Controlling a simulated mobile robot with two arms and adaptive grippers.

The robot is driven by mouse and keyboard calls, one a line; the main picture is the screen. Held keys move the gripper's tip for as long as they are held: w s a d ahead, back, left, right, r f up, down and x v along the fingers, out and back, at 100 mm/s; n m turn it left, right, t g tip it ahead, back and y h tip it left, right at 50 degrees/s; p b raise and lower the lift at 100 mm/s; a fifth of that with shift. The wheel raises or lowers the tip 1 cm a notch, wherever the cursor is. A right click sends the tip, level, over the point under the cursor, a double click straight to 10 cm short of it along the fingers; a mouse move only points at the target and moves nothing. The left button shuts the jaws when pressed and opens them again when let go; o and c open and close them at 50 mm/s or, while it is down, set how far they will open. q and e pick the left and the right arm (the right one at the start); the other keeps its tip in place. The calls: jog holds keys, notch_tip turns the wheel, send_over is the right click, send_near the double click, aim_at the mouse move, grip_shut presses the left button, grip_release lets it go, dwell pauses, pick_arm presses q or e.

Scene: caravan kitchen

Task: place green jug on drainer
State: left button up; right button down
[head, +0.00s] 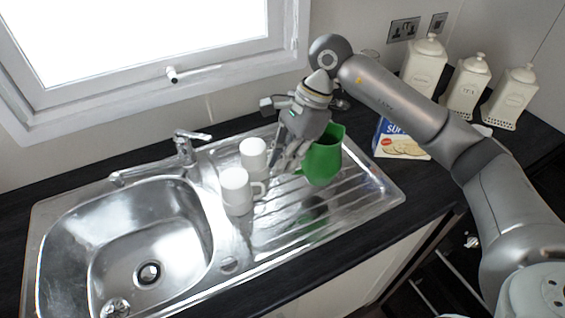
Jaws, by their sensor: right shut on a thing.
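The green jug (323,160) is in my right gripper (291,163), over the ridged metal drainer (358,192) to the right of the sink. The gripper is shut on the jug at its left side, and the fingers partly hide where they meet it. The jug looks roughly upright. A dark shadow and green reflection lie on the drainer below it, so it seems to be held a little above the surface. My left gripper is not in view.
Two white mugs (236,191) (253,155) stand on the drainer's left part, close to the gripper. The sink bowl (150,245) and tap (186,150) are further left. A blue and white box (402,146) and cream canisters (465,88) stand at right. The drainer's front right is clear.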

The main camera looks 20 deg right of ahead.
notch_tip(320, 180, down, 6)
jog(key=w+p, duration=0.1)
jog(key=w, duration=0.1)
jog(key=shift+d, duration=0.15)
jog(key=c, duration=2)
grip_release()
jog(key=shift+w, duration=0.1)
jog(key=o, duration=0.5)
jog(key=shift+r, duration=0.1)
